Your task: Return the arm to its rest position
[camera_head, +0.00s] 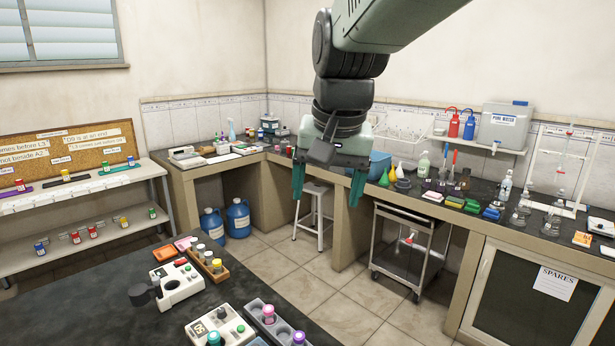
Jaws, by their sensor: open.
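My gripper (328,190) hangs from the arm at the upper middle of the head view, pointing down. Its two green fingers are spread apart with nothing between them. It is in the air, with the floor, a stool and the back bench behind it. My arm comes in from the top right and bends down at a dark joint. The fingers touch nothing that I can see.
A dark near table (95,299) holds a white device (177,284), a wooden vial rack (207,264) and a grey rack with coloured caps (274,322). A steel cart (408,245) stands under the right bench, which carries glassware and bottles. A shelf with vials (80,188) is at left.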

